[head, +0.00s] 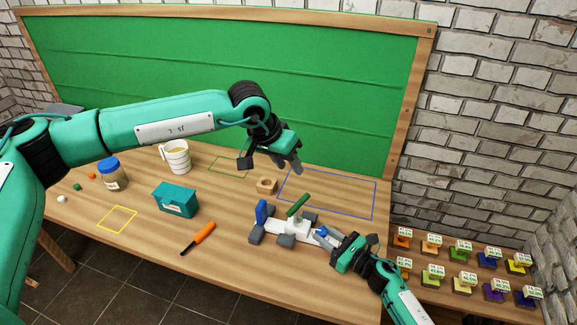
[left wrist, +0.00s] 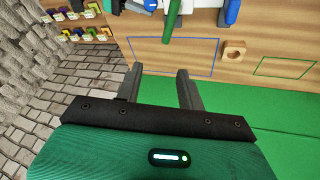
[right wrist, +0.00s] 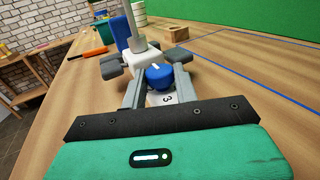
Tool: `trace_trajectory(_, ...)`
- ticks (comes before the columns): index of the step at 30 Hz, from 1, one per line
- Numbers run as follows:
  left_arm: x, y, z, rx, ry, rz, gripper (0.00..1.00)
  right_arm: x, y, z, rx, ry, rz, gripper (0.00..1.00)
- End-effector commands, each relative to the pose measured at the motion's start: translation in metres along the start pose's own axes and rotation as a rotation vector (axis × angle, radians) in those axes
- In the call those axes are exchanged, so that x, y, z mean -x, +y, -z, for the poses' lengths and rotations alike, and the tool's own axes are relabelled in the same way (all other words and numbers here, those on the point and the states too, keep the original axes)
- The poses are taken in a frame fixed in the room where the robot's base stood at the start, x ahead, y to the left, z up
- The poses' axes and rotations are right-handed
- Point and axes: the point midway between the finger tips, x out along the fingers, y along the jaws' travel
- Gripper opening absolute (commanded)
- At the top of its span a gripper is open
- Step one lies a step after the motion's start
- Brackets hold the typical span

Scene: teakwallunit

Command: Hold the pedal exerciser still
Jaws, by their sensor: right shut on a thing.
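The pedal exerciser (head: 290,228) stands on the table with a white body, dark grey feet, blue parts and a green bar slanting up from it. It also shows in the right wrist view (right wrist: 140,60), with a blue knob and a white part marked 3 close to me. My right gripper (head: 326,237) is shut on its near right end, with one finger on each side in the right wrist view (right wrist: 158,92). My left gripper (head: 270,164) is open and empty above the table, behind the exerciser. In the left wrist view (left wrist: 160,82) its fingers stand apart.
A wooden block with a hole (head: 266,186) lies near a blue outline (head: 330,195). A teal box (head: 176,200), an orange-handled tool (head: 198,238), a mug (head: 175,157) and a blue-lidded jar (head: 112,175) stand left. A green board (head: 340,90) closes the back.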

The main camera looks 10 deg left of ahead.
Motion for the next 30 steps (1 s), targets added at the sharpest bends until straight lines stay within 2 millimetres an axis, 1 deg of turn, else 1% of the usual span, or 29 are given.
trace_trajectory(4,-0.002,0.001,-0.001,0.070,-0.010,0.008,0.39,0.000,0.001,0.001,-0.001,0.001,-0.001,0.08)
trace_trajectory(8,-0.006,0.003,-0.002,0.222,-0.030,0.029,0.39,0.000,0.001,0.001,-0.001,0.001,-0.001,0.08)
trace_trajectory(20,-0.018,0.009,-0.009,0.836,-0.068,0.143,0.39,0.000,0.001,0.001,-0.001,0.001,-0.001,0.08)
trace_trajectory(30,-0.026,0.014,-0.015,1.357,-0.040,0.266,0.39,0.000,0.001,0.001,-0.001,0.001,-0.001,0.08)
